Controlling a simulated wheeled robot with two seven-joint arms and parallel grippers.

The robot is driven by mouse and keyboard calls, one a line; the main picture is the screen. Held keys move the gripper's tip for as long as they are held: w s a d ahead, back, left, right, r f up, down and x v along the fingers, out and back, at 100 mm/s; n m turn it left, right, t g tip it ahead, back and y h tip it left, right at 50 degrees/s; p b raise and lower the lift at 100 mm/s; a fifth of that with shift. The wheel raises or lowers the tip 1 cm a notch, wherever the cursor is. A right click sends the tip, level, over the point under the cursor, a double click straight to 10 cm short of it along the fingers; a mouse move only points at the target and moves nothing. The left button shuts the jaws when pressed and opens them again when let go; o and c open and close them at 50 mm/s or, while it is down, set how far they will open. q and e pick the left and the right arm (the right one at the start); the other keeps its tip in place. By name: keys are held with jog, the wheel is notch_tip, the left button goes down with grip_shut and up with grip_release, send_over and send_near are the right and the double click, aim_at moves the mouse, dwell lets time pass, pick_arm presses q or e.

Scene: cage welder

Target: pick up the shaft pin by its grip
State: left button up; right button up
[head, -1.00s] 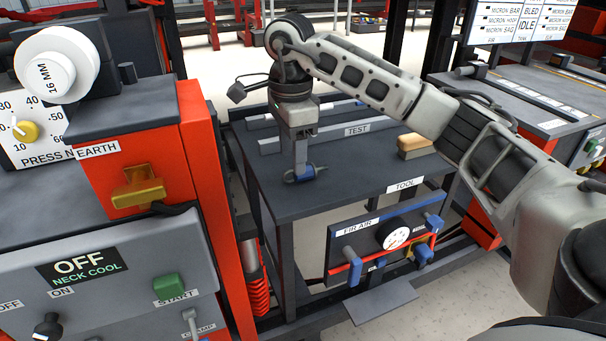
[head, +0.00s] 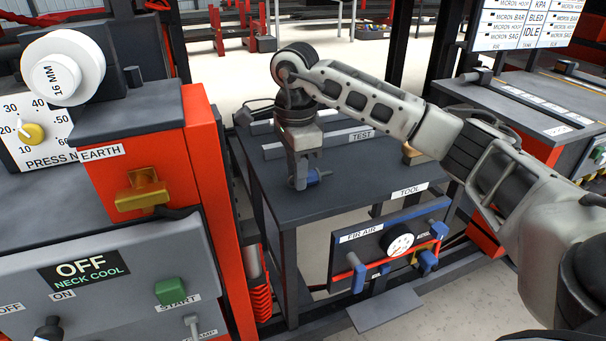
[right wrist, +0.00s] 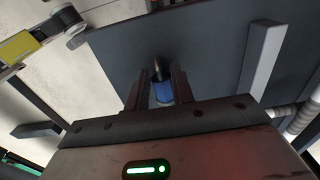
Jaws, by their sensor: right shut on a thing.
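The shaft pin (head: 314,177) has a blue grip and lies low over the top of the dark table, near its left part. In the right wrist view, the blue grip (right wrist: 163,92) sits between the two jaws, with a dark rounded end beyond it. My right gripper (head: 300,184) points down and is shut on the shaft pin; its fingers also show in the right wrist view (right wrist: 161,90). I cannot tell whether the pin touches the tabletop. My left gripper is not in view.
The dark table (head: 365,198) carries a raised bar marked TEST (head: 345,138) behind the gripper. A tan block (head: 411,155) is partly hidden by my right arm. A gauge panel (head: 385,247) hangs at the table's front. The orange press housing (head: 205,150) stands close at left.

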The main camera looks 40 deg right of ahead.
jog(key=shift+r, duration=0.15)
jog(key=shift+r, duration=0.25)
notch_tip(320, 180, up, 2)
jog(key=shift+r, duration=0.15)
jog(key=s+a+r+p, duration=0.3)
jog(key=s+a+r, duration=0.4)
jog(key=s+r, duration=0.3)
jog(key=shift+s+a, duration=0.25)
jog(key=shift+s, duration=0.7)
